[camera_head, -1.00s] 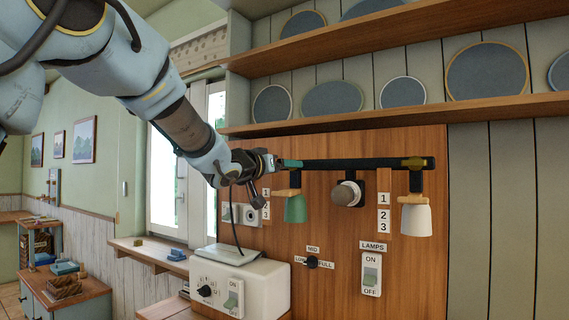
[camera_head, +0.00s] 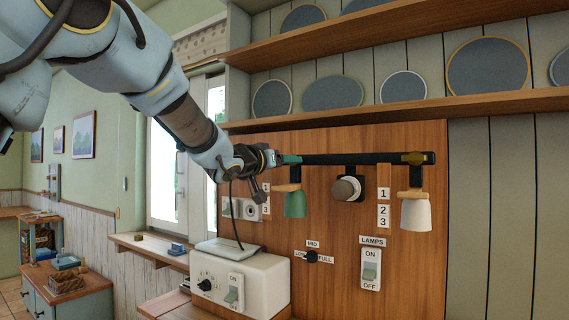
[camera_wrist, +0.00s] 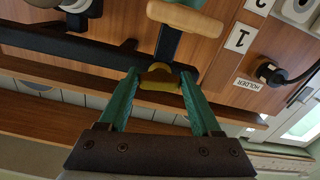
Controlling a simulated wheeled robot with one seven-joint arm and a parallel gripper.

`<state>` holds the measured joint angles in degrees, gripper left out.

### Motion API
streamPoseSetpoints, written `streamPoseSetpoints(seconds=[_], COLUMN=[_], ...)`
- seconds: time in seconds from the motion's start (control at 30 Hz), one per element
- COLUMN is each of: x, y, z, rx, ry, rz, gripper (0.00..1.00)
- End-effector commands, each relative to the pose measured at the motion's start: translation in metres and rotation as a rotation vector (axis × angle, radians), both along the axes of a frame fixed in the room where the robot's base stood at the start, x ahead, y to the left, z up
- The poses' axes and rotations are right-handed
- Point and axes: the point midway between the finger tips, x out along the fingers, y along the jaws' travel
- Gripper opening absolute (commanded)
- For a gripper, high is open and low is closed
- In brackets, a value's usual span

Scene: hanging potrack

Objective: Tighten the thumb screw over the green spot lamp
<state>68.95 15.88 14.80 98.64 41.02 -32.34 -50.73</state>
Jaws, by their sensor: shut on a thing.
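The green spot lamp (camera_head: 295,204) hangs under the left end of a black bar (camera_head: 345,159). My gripper (camera_head: 282,160) is at that end of the bar, over the lamp. In the wrist view the two green fingers of my gripper (camera_wrist: 160,80) are on either side of a yellow thumb screw (camera_wrist: 158,77) and shut on it. This screw is hidden by my gripper in the head view. The lamp's wooden crosspiece shows at the top of the wrist view (camera_wrist: 185,18). The lamp itself is mostly out of that view.
A white spot lamp (camera_head: 415,211) hangs at the bar's right end under another olive thumb screw (camera_head: 413,158). A round knob (camera_head: 345,189) sits at the bar's middle. A wooden shelf (camera_head: 350,116) with plates runs above. A white box (camera_head: 240,284) stands below.

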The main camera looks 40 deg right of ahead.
Motion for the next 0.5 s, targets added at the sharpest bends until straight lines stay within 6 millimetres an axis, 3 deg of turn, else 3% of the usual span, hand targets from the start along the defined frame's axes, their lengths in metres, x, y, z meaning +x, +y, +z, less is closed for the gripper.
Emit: streamPoseSetpoints(seconds=[0.5], x=[0.0012], y=[0.0006], z=[0.0006], rx=[0.049], ry=[-0.189], rz=[0.0], gripper=[0.09])
